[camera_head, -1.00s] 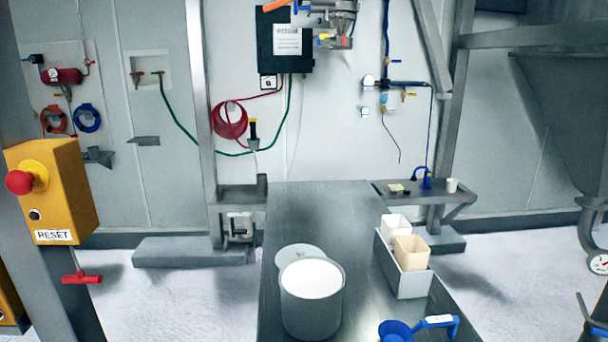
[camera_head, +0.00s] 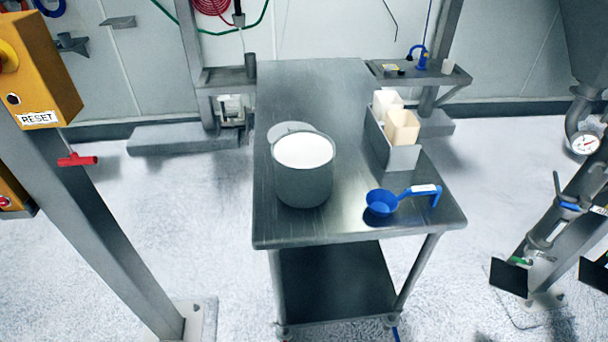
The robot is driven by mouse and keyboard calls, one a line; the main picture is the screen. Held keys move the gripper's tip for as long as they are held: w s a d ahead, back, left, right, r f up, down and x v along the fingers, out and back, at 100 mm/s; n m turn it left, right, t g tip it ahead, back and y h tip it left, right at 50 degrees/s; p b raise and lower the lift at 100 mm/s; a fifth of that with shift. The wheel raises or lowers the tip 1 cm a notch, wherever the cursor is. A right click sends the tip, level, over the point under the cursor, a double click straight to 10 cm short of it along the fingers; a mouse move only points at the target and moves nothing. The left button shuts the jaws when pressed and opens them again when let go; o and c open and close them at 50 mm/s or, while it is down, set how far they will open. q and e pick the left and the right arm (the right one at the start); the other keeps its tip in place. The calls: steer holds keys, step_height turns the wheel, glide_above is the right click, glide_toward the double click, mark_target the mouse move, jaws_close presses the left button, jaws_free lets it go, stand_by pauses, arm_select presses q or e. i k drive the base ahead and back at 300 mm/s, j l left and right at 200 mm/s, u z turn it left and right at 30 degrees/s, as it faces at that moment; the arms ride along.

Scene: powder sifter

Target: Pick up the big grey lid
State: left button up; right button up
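A flat round grey lid (camera_head: 286,128) lies on the steel table (camera_head: 300,224), just behind a grey pot. The pot partly hides it. The pot (camera_head: 303,185) stands upright and is filled with white powder. My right gripper (camera_head: 553,277) is at the lower right, beyond the table's right edge, with its black fingertips apart and nothing between them. It is well away from the lid. My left gripper is not in view.
A blue scoop (camera_head: 381,203) lies at the table's front right. A grey tray (camera_head: 403,158) with white and cream containers stands behind it. A yellow reset box (camera_head: 40,75) on a post is at the left.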

mark_target(282, 128)
steer(key=u, duration=0.45)
steer(key=l+u, duration=0.1)
steer(key=u, duration=0.35)
steer(key=i+u, duration=0.1)
steer(key=u, duration=0.35)
steer(key=l+u, duration=0.15)
steer(key=u, duration=0.75)
steer(key=l+u, duration=0.15)
steer(key=u, duration=0.8)
steer(key=l+u, duration=0.1)
steer(key=u, duration=0.35)
steer(key=l+z, duration=0.1)
steer(key=z, duration=0.85)
steer(key=l+z, duration=0.15)
steer(key=z, duration=0.35)
steer(key=l+z, duration=0.1)
steer(key=z, duration=0.4)
steer(key=l+z, duration=0.1)
steer(key=z, duration=0.85)
steer(key=i+z, duration=0.1)
steer(key=z, duration=0.4)
